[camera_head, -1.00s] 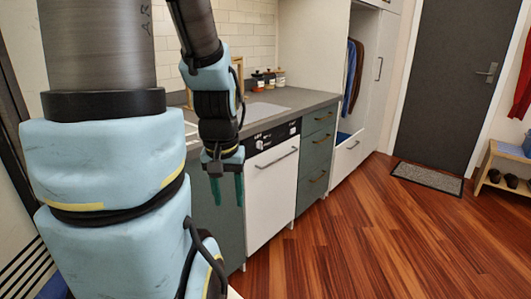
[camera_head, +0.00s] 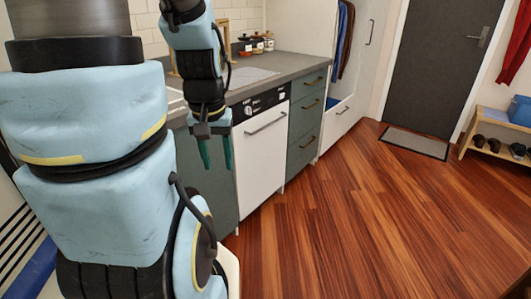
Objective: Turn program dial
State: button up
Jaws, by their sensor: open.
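The white dishwasher (camera_head: 262,157) stands under the grey counter. Its black control panel (camera_head: 264,103) runs along the top, above a bar handle. A small pale round spot (camera_head: 248,111) at the panel's left end looks like the program dial; it is too small to read its setting. My gripper (camera_head: 216,166) hangs down with its green fingers apart and empty. In the picture it is just left of the dishwasher, in front of a grey-green cabinet front. It appears apart from the panel, but the exact distance cannot be told.
Grey-green drawers (camera_head: 306,118) with bar handles stand right of the dishwasher. Several small jars (camera_head: 257,44) stand at the back of the counter. The wooden floor (camera_head: 345,215) is clear. A doormat (camera_head: 415,142) and a shoe bench (camera_head: 497,135) are farther off at right.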

aim_at(248, 110)
jog(key=i+l+u, duration=0.45)
jog(key=l, duration=0.2)
jog(key=i+l+u, duration=0.25)
jog(key=l, duration=0.15)
